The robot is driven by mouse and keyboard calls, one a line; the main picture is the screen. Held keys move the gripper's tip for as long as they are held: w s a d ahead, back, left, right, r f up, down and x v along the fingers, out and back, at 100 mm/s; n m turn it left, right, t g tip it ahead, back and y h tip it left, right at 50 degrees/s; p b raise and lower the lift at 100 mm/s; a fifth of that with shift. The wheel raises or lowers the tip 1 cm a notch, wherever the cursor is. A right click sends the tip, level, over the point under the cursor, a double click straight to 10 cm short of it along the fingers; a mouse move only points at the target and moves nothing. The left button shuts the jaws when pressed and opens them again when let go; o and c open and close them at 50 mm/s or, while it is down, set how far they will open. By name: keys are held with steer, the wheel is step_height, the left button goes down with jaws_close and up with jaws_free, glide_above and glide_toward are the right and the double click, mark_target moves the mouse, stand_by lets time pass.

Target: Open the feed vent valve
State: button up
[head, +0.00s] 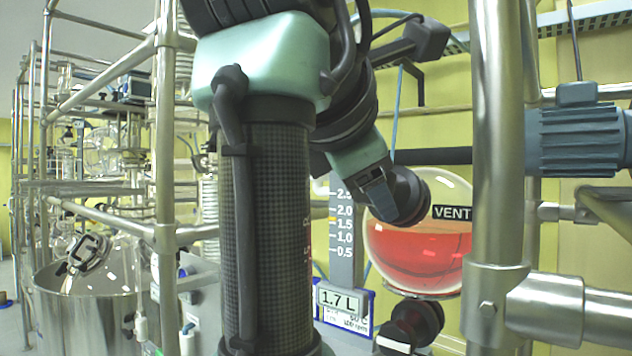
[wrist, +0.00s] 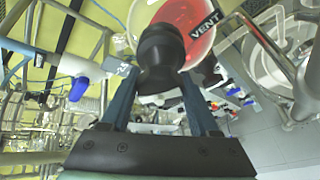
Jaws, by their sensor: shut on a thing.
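A round glass flask labelled VENT (head: 410,245) holds red liquid on the right of the head view. It also shows at the top of the wrist view (wrist: 202,50). In the wrist view my gripper (wrist: 160,78) has its two blue-grey fingers on either side of a black rounded knob (wrist: 162,50) and is shut on it. The knob stands in front of the flask and hides part of it. I cannot tell from the picture how far the knob is turned.
A thick steel post (head: 497,130) with a clamp stands just right of the flask. A level scale with a 1.7 L display (head: 340,300) is left of it. A blue-grey motor (head: 578,135) is at far right. A steel vessel (head: 90,305) stands at lower left among pipe frames.

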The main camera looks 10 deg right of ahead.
steer(key=o, duration=1.4)
steer(key=shift+a, duration=0.1)
steer(key=shift+s+a+r, duration=0.2)
steer(key=shift+r, duration=0.05)
steer(key=v, duration=1.2)
steer(key=shift+s+f, duration=0.15)
steer(key=shift+s, duration=0.05)
